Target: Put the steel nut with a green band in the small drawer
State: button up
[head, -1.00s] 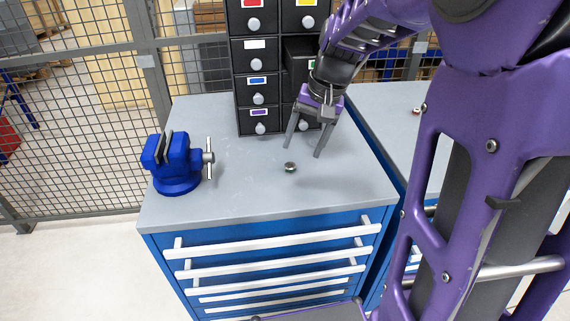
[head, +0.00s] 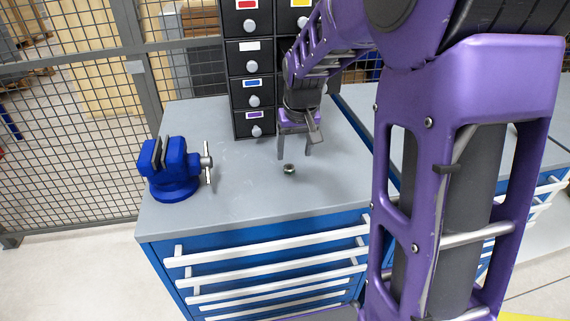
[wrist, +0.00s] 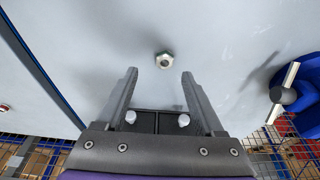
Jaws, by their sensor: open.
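The steel nut (head: 289,169) lies on the grey top of the blue cabinet, with a hint of green on it. In the wrist view the nut (wrist: 165,60) shows a green edge and lies just beyond the fingertips, roughly centred between them. My gripper (head: 294,157) is open and empty, pointing down close behind the nut; its two fingers also show apart in the wrist view (wrist: 160,76). The black small-drawer unit (head: 238,122) stands at the back of the top. Its right column is mostly hidden behind my arm.
A blue vise (head: 172,172) stands at the left of the grey top (head: 235,205). White-handled drawers (head: 270,243) are in front below. A small red-marked item (wrist: 5,107) lies on the neighbouring surface. The top between vise and nut is clear.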

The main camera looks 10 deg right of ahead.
aim_at(289, 166)
jog(key=shift+a+b+x, duration=0.2)
jog(key=shift+x, duration=1.3)
jog(key=shift+a+b+x, duration=0.15)
jog(key=shift+a+x, duration=0.05)
jog(key=shift+x, duration=1.35)
jog(key=shift+w+r, duration=0.1)
jog(key=shift+c, duration=0.3)
grip_shut()
